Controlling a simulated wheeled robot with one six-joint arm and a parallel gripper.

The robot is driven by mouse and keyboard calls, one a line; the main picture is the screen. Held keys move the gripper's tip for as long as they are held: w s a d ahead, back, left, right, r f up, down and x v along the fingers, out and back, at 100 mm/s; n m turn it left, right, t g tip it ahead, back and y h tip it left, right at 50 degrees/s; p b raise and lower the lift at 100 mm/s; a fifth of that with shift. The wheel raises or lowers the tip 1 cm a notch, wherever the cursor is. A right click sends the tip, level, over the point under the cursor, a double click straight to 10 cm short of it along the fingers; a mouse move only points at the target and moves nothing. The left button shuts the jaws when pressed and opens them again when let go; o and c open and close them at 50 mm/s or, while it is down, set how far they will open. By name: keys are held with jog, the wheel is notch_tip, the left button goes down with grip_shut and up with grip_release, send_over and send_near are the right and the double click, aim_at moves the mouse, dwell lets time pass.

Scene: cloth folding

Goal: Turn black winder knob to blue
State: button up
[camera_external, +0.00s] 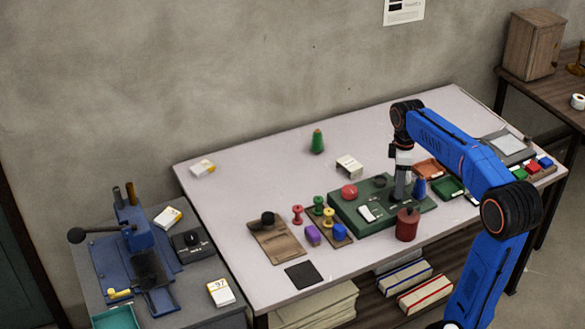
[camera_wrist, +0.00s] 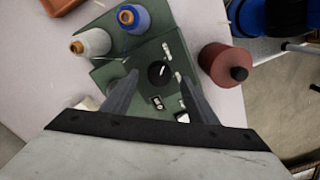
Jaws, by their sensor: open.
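The black winder knob (camera_wrist: 158,71) is on the green winder box (camera_wrist: 150,97), with a pale mark toward its upper right in the wrist view. A blue spool (camera_wrist: 132,17) and a grey spool (camera_wrist: 90,42) stand at the box's far left in that view. My gripper (camera_wrist: 157,77) is open, its fingertips on either side of the knob with visible gaps. I cannot tell its height above the box. In the external view my gripper (camera_external: 400,190) points down over the right part of the green box (camera_external: 350,213); the knob cannot be made out there.
A dark red canister (camera_wrist: 222,65) with a black top stands close to the right fingertip in the wrist view; it stands at the box's front in the external view (camera_external: 407,226). A red button (camera_external: 349,191) and several spools sit left. The table's back left is mostly clear.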

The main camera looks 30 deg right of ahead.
jog(key=shift+f, duration=1.45)
jog(key=c, duration=1.1)
jog(key=shift+o, duration=0.2)
